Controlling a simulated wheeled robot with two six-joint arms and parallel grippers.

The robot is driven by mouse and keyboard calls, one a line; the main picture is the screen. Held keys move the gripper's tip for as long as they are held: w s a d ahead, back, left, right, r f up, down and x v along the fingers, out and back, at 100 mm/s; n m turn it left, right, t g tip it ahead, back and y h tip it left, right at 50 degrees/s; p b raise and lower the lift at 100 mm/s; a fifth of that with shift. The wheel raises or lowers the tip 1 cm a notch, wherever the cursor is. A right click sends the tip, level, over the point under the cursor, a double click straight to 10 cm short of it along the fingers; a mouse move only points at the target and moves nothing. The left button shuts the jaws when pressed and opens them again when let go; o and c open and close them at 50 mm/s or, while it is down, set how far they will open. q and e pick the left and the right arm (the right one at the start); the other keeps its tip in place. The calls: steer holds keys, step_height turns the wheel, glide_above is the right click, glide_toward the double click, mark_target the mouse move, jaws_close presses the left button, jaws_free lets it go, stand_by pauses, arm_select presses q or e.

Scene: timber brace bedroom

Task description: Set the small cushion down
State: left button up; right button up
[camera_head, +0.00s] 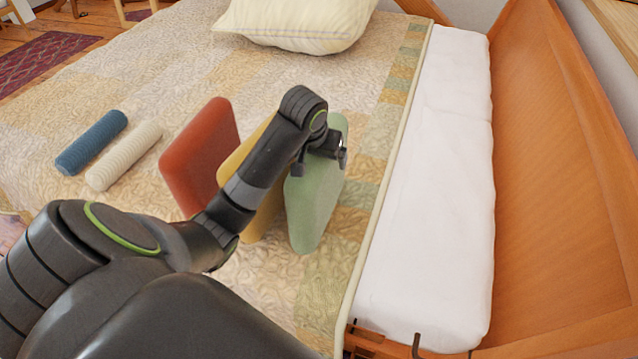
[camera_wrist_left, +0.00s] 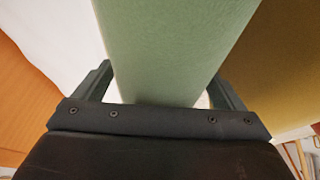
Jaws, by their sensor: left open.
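A green cushion (camera_head: 314,205) stands on edge on the bed, at the right end of a row of three. It fills the space between the jaws in the left wrist view (camera_wrist_left: 170,45). My left gripper (camera_head: 322,160) is at the cushion's upper part, its open fingers on either side of it. The fingers show apart in the left wrist view (camera_wrist_left: 160,90), with a small gap at the right one. A yellow cushion (camera_head: 262,215) stands just left of the green one, partly hidden by my arm. A red cushion (camera_head: 200,155) stands further left. My right gripper is not in view.
A blue bolster (camera_head: 92,142) and a cream bolster (camera_head: 125,155) lie on the quilted bed (camera_head: 130,70) at the left. A striped pillow (camera_head: 295,22) lies at the back. A white mattress edge (camera_head: 430,200) and wooden board (camera_head: 555,170) are at the right.

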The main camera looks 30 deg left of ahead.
arm_select(q)
steer(key=c, duration=1.9)
